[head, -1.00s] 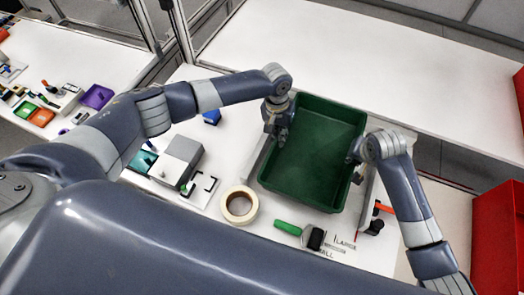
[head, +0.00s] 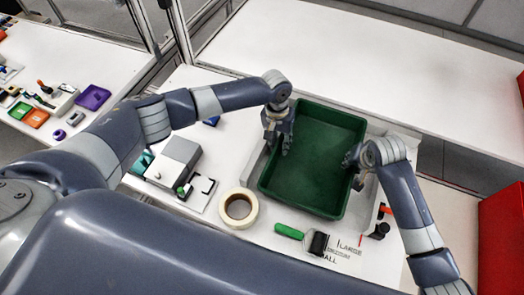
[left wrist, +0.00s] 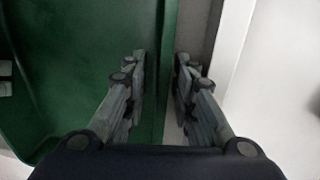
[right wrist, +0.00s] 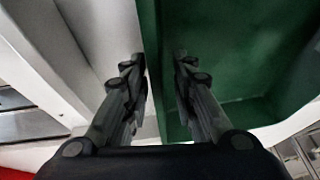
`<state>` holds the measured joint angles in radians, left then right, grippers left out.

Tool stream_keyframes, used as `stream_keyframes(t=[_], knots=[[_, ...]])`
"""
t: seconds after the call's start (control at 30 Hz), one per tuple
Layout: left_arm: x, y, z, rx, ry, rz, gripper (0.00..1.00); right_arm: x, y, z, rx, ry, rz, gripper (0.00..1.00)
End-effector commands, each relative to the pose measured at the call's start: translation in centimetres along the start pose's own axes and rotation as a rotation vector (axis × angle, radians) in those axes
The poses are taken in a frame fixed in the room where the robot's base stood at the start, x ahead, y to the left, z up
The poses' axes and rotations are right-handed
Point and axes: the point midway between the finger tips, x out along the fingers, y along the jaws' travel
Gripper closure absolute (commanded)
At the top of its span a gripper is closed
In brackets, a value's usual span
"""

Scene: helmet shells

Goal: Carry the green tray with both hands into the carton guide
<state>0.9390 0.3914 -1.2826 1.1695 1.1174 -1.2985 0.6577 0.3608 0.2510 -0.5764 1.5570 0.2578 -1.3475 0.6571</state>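The green tray (head: 308,185) stands on the white table in front of me. My left gripper (head: 283,142) is at its left wall. In the left wrist view the fingers (left wrist: 160,90) straddle the wall (left wrist: 158,145), with a gap visible between them. My right gripper (head: 352,160) is at its right wall. In the right wrist view its fingers (right wrist: 161,90) straddle that wall (right wrist: 151,40), also apart. Light grey strips (head: 254,167) show along the tray's sides. I cannot tell whether they are the carton guide.
A tape roll (head: 238,208), a green-handled roller (head: 290,231) and printed size labels lie in front of the tray. A grey box (head: 175,160) stands to the left. A red container (head: 503,240) is at far right. The white surface behind is clear.

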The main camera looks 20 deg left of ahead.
Motion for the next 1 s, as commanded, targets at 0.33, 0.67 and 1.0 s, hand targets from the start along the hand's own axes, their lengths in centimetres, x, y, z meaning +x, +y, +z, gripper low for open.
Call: stream_keyframes(t=[0.33,0.67,1.0], knots=[[-5.3,-0.1,-0.1,0.0,0.003,0.001,0.75,0.0,-0.1,0.0,0.0,0.0,-0.001,0.75],[-11.0,-0.1,-0.1,-0.001,0.002,0.001,0.75,0.0,0.0,0.0,0.0,0.0,-0.001,0.75],[-12.0,-0.1,-0.1,-0.001,0.0,0.0,0.75,-2.4,-0.1,-0.1,0.0,0.003,-0.004,0.75]])
